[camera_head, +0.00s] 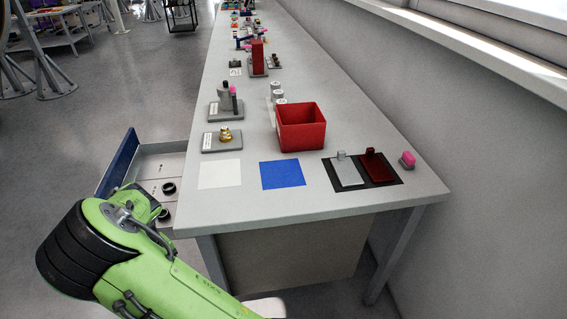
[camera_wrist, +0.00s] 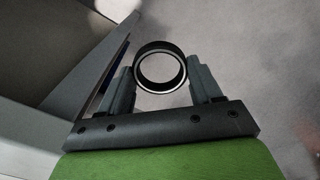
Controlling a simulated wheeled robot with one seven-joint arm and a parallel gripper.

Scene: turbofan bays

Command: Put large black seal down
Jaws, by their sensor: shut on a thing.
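The large black seal (camera_wrist: 160,47), a black ring with a bright inner rim, is between the two fingers of my gripper (camera_wrist: 163,72) in the wrist view. The fingers are shut on its outer sides. Grey floor shows behind the ring. In the head view my green arm is at the lower left and hides the gripper and the held seal. Two black rings (camera_head: 168,188) lie in the open drawer (camera_head: 155,148) beyond my arm.
The drawer has a raised blue front (camera_head: 117,162) beside my arm. On the bench are a white square (camera_head: 220,174), a blue square (camera_head: 282,174), a red bin (camera_head: 302,140) and a black mat (camera_head: 385,180) with two plates. The bench's near edge is clear.

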